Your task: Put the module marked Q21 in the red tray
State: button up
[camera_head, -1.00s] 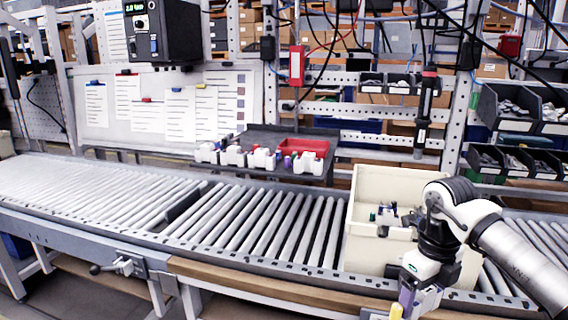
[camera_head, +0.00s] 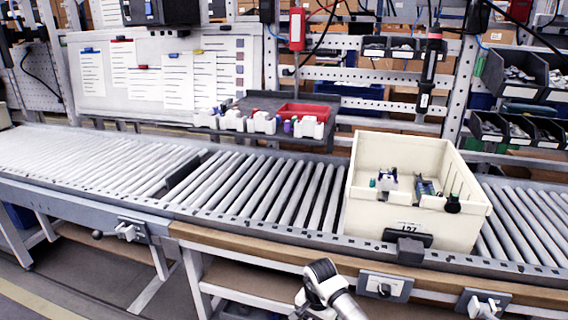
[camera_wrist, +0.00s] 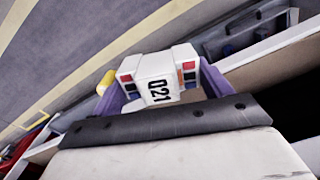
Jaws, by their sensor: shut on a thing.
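The module marked Q21 (camera_wrist: 158,78) is white with a black label and small coloured blocks at its corners. It fills the middle of the wrist view. My gripper (camera_wrist: 162,90) is shut on it, with a purple finger on each side. A yellow rounded piece shows beside the left finger. In the head view my arm shows at the bottom edge, and the gripper and the held module are out of the picture. The red tray (camera_head: 303,111) sits on a dark grey table behind the roller conveyor, apart from my gripper.
A cream bin (camera_head: 468,205) with a few small parts inside stands on the conveyor at right. The rollers (camera_head: 250,190) left of the bin are clear. Dark part bins (camera_head: 512,80) hang at right.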

jog(key=s+a+f+n, duration=0.2)
jog(key=a+f+n, duration=0.4)
jog(key=a+f, duration=0.2)
jog(key=shift+a+n, duration=0.4)
jog(key=shift+a, duration=0.05)
